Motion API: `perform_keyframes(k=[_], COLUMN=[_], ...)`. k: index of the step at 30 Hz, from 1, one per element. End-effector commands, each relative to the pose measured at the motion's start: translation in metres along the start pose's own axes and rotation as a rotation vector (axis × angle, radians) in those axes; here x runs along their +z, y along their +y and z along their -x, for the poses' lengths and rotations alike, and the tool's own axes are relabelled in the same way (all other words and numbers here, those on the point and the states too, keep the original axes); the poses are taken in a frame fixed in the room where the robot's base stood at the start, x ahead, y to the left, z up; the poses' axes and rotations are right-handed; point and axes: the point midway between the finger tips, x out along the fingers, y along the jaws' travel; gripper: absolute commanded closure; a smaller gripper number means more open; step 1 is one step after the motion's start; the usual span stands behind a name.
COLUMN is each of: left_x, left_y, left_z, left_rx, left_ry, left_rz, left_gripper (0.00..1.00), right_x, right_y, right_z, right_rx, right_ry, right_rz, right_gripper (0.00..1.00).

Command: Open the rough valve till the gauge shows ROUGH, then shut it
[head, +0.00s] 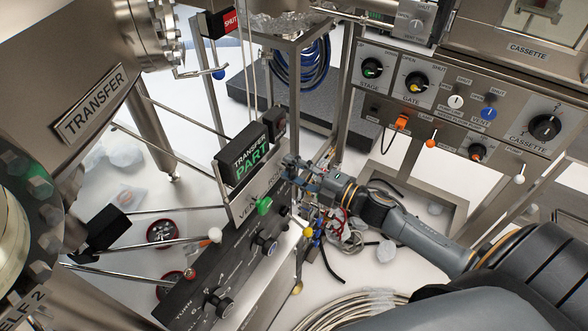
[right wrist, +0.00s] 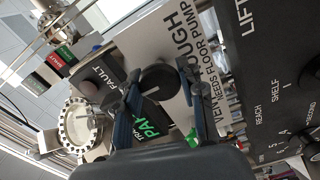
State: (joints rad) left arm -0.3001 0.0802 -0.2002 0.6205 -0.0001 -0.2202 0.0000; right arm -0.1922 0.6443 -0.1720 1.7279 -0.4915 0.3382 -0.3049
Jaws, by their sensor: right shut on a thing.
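The gauge (head: 240,158) is a dark display in the head view; it reads TRANSFER with PART in green. It also shows, partly covered by a finger, in the right wrist view (right wrist: 150,117). The rough valve knob (right wrist: 158,80) is round and black, on a pale plate lettered ROUGH. My right gripper (head: 291,163) reaches the panel just right of the gauge in the head view. In the right wrist view its two fingers (right wrist: 158,72) are shut on the knob's sides. My left gripper is not in view.
A green vent knob (head: 264,205) sits just below my right gripper. A dark control panel (head: 195,295) with knobs and levers is at lower left. The cassette panel (head: 510,117) is at right. Cables (head: 345,235) hang below my right arm.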

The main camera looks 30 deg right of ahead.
Motion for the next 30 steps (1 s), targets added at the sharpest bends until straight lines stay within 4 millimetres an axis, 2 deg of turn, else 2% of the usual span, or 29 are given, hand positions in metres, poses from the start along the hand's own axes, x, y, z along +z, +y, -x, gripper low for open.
perform_keyframes(k=[3, 4, 7, 16, 20, 23, 30], left_x=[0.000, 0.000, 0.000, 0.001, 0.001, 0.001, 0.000], left_y=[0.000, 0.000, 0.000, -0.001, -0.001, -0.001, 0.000], left_z=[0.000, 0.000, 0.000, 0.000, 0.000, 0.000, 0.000], left_rx=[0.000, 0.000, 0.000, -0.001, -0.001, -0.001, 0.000], left_ry=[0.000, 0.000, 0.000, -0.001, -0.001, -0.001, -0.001], left_rz=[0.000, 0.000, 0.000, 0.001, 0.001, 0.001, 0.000], left_gripper=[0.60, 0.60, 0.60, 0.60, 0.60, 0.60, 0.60], right_x=[0.000, 0.000, 0.000, 0.000, 0.000, 0.000, 0.000], right_y=[0.000, 0.000, 0.000, 0.000, -0.001, -0.002, -0.002], right_z=[0.000, 0.000, 0.000, 0.000, 0.007, 0.021, 0.070], right_rx=[-0.001, -0.001, -0.001, -0.001, -0.002, -0.003, -0.005], right_ry=[0.001, 0.001, 0.001, 0.000, -0.001, 0.000, -0.002], right_rz=[0.003, 0.003, 0.003, 0.001, 0.000, 0.000, -0.001], right_gripper=[0.92, 0.59, 0.39, 0.37, 0.37, 0.37, 0.37])
